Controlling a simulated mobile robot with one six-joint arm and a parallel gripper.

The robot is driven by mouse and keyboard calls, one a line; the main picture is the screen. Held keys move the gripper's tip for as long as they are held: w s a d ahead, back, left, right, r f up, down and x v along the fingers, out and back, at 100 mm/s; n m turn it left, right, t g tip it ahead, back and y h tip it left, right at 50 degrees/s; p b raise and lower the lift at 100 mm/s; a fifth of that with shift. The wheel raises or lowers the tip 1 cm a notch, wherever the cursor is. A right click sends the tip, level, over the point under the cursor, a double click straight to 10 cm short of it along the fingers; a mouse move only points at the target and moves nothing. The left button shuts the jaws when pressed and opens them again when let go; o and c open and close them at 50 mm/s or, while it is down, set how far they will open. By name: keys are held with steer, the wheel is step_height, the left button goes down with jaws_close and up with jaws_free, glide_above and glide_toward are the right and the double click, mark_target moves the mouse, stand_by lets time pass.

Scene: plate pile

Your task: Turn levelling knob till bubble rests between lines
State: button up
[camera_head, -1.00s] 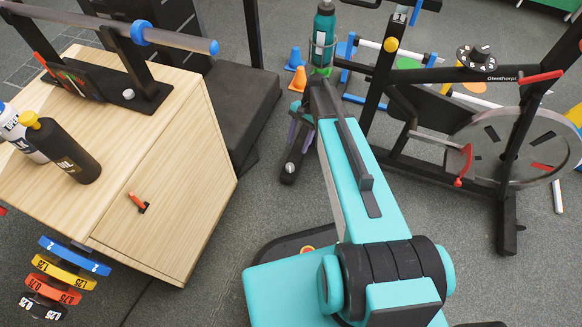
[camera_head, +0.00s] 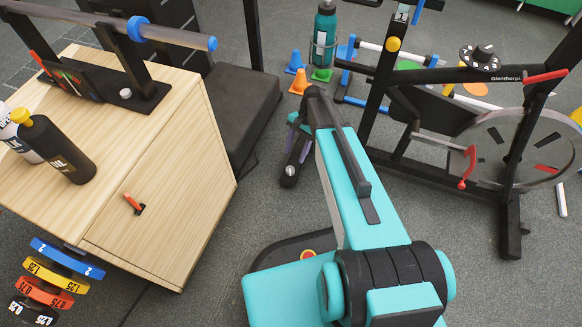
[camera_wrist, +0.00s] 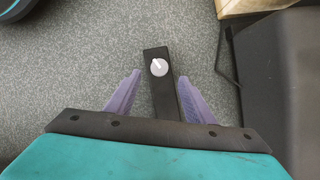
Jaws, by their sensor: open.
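A round light-grey knob (camera_wrist: 159,67) with a white mark sits near the end of a narrow black bar (camera_wrist: 160,96) low over the grey floor. In the head view the knob (camera_head: 291,171) is small, on the bar's near end. My gripper (camera_wrist: 159,76) is open, its two lilac fingers spread on either side of the bar. The knob shows between and slightly beyond the fingertips; nothing is held. In the head view a lilac finger (camera_head: 292,119) shows beside the bar, and my arm hides much of the gripper. I cannot make out a bubble or its lines.
A wooden cabinet (camera_head: 180,180) with bottles stands at left, a black padded bench (camera_head: 232,105) behind it. An exercise bike frame (camera_head: 440,75) with a large flywheel (camera_head: 490,150) stands at right. Small cones (camera_head: 298,82) lie beyond the arm. Grey floor (camera_head: 245,215) is clear between cabinet and arm.

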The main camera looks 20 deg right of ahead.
mark_target(290, 169)
steer(key=b+x, duration=0.3)
steer(key=x, duration=0.4)
steer(key=shift+a+f, duration=0.1)
steer(key=shift+f, duration=0.3)
steer(key=shift+c, duration=0.3)
steer(key=c, duration=1)
